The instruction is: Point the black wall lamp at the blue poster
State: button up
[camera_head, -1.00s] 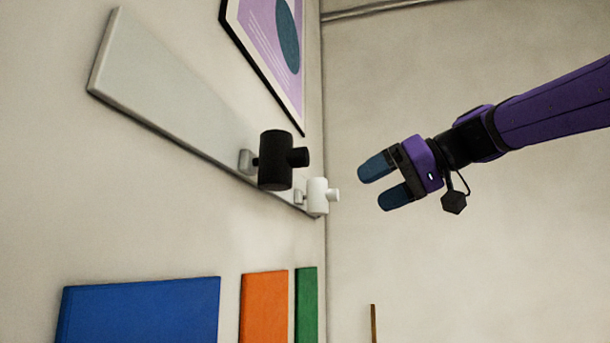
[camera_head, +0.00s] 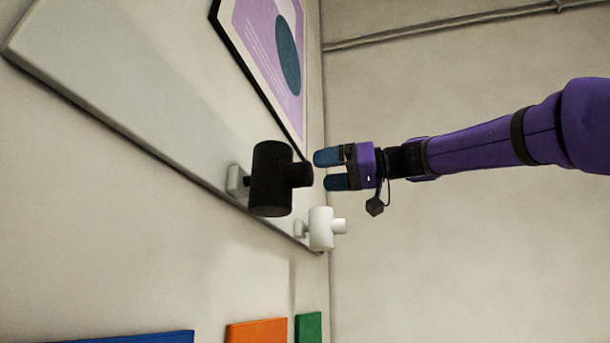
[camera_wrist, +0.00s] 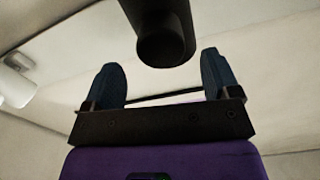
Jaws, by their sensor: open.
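The black wall lamp (camera_head: 271,178) is a dark cylinder on a small pale wall bracket, with a round knob (camera_head: 301,174) sticking out to the right. The blue poster (camera_head: 150,338) shows only as a strip at the bottom left of the head view. My gripper (camera_head: 326,170) is open and empty, its blue fingers facing the knob from close by on the right. In the wrist view the lamp's knob (camera_wrist: 162,48) lies just beyond and between the spread fingertips (camera_wrist: 160,75). I cannot tell any contact.
A white wall lamp (camera_head: 321,229) is mounted just below and right of the black one; it also shows at the left of the wrist view (camera_wrist: 17,80). An orange poster (camera_head: 257,331) and a green poster (camera_head: 308,328) hang below. A framed purple picture (camera_head: 262,45) hangs above.

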aim_at(311, 173)
jog(key=shift+x, duration=2.6)
jog(key=shift+c, duration=0.4)
jog(key=c, duration=1.2)
jog(key=shift+m, duration=2.4)
jog(key=o, duration=1.3)
jog(key=v, duration=1.1)
